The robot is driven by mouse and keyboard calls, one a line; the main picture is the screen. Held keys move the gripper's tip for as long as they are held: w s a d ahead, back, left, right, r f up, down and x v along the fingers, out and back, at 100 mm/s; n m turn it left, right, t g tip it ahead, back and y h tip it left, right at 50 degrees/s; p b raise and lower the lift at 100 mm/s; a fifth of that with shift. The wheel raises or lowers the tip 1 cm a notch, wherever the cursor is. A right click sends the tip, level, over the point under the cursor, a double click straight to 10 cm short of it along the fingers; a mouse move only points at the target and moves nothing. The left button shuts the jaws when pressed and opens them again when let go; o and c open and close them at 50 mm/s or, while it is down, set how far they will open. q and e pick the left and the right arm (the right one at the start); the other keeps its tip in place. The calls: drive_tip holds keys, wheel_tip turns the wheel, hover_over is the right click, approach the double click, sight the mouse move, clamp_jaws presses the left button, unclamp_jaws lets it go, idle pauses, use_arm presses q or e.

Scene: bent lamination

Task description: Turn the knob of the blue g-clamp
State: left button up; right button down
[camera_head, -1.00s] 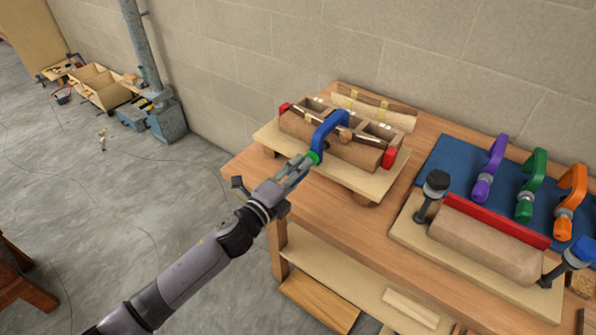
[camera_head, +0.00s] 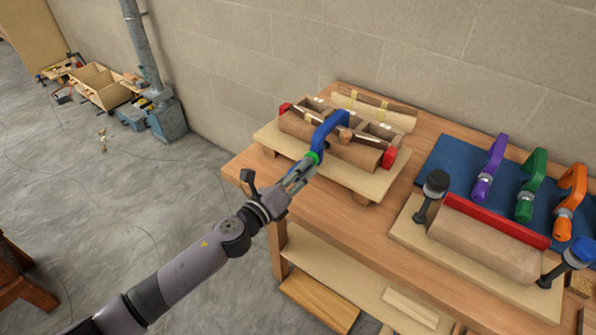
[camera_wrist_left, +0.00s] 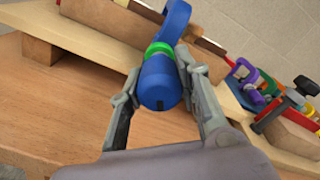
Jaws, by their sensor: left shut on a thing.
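The blue g-clamp (camera_head: 327,127) sits over the front of the wooden form on the left part of the bench. Its blue knob (camera_wrist_left: 158,82), with a green ring (camera_wrist_left: 158,48) above it, shows large in the left wrist view. My left gripper (camera_head: 303,173) is shut on the knob, with one finger on each side of it in the left wrist view (camera_wrist_left: 157,88). In the head view the fingers mostly hide the knob. My right gripper is not in view.
The form rests on a pale board (camera_head: 374,181) on the wooden bench (camera_head: 240,167). To the right are purple (camera_head: 489,165), green (camera_head: 531,185) and orange (camera_head: 571,200) clamps on a blue mat (camera_head: 440,163). A second form with a red strip (camera_head: 490,220) stands in front of them.

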use_arm(q)
drive_tip(key=shift+w+r+m, duration=0.15)
drive_tip(key=shift+r+m, duration=0.15)
idle(0.4)
drive_tip(key=o, duration=1.1)
drive_tip(key=shift+d+f, duration=0.15)
drive_tip(key=shift+f, duration=0.1)
drive_tip(key=shift+o, duration=0.2)
drive_tip(key=v, duration=1.2)
